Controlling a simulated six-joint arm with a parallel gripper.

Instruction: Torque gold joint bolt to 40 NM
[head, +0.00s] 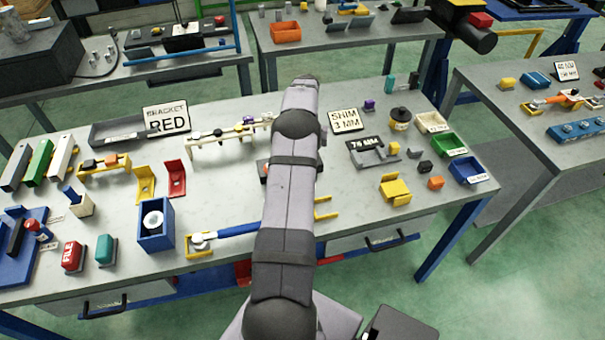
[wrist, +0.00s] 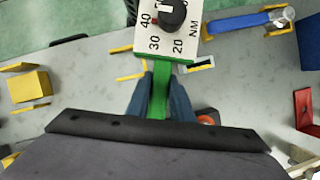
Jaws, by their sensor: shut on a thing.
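In the wrist view my gripper (wrist: 162,88) is shut on a green stem (wrist: 158,100). The stem joins a white dial plate (wrist: 152,40) with a green edge, marked 20, 30, 40 and NM. A black knob (wrist: 174,14) sits on the plate, with a small red mark on its left side; the plate's top is cut off. In the head view my arm hides the gripper and dial. A blue-handled wrench (head: 238,230) lies left of the arm on a yellow rest; it also shows in the wrist view (wrist: 240,22). I cannot pick out the gold joint bolt clearly.
A cream chassis frame (head: 215,139) with small gold and purple parts stands behind, left of my arm. A blue box (head: 156,226), red bracket (head: 176,178) and yellow bracket (head: 145,184) stand left. A yellow block (head: 395,190) and coloured bins (head: 450,145) stand right.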

